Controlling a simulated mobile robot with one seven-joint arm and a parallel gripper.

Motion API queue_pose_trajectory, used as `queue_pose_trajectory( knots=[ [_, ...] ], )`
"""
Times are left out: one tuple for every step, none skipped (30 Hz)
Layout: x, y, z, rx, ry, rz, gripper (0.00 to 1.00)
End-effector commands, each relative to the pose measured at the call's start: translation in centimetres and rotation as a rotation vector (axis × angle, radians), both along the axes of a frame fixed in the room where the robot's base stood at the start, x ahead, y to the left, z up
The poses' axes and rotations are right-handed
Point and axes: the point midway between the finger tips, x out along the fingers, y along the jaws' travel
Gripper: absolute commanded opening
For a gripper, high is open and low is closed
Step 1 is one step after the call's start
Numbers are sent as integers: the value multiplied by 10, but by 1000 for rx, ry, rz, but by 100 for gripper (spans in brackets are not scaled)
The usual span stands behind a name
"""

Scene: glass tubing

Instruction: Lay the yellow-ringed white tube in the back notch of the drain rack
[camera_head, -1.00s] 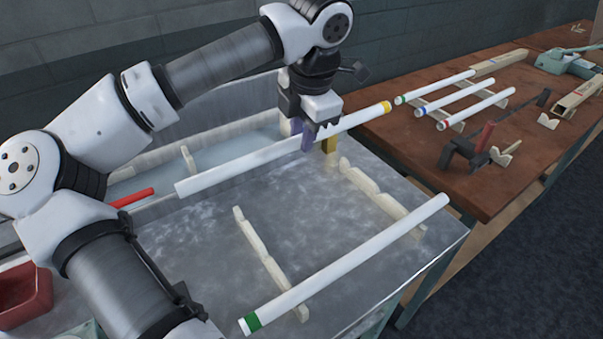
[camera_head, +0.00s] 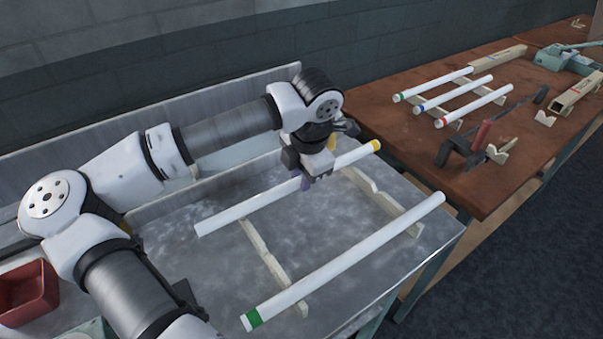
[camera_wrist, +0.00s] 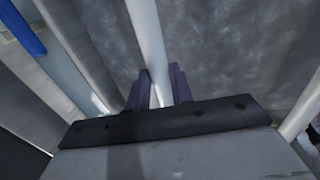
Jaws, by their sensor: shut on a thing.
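The yellow-ringed white tube (camera_head: 250,205) lies level across the back of the drain rack in the head view, its yellow ring to the right. My gripper (camera_head: 306,183) is shut around it right of its middle; the wrist view shows the white tube (camera_wrist: 148,40) between the two dark fingers (camera_wrist: 157,88). The rack has a left notched rail (camera_head: 265,254) and a right notched rail (camera_head: 385,204). The tube passes over the back ends of both rails. I cannot tell whether it touches the back notches or hangs just above.
A green-ringed white tube (camera_head: 350,257) lies across the front of both rails. A red bin (camera_head: 27,292) stands at the left. The brown bench (camera_head: 440,165) at the right holds several ringed tubes and a dark clamp-like tool. A blue-banded piece (camera_wrist: 24,28) shows in the wrist view.

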Motion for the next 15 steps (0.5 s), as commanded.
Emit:
queue_pose_trajectory(
  knots=[
    [0,0,-2,0,0,0,0],
    [0,0,-3,0,0,0,0],
    [0,0,-4,0,0,0,0],
    [0,0,-4,0,0,0,0],
    [0,0,-5,0,0,0,0],
    [0,0,-5,0,0,0,0],
    [0,0,-6,0,0,0,0],
    [0,0,-7,0,0,0,0],
    [0,0,-7,0,0,0,0],
    [0,0,-8,0,0,0,0],
    [0,0,-9,0,0,0,0],
    [0,0,-9,0,0,0,0],
    [0,0,-10,0,0,0,0],
    [0,0,-11,0,0,0,0],
    [0,0,-11,0,0,0,0]
  ],
)
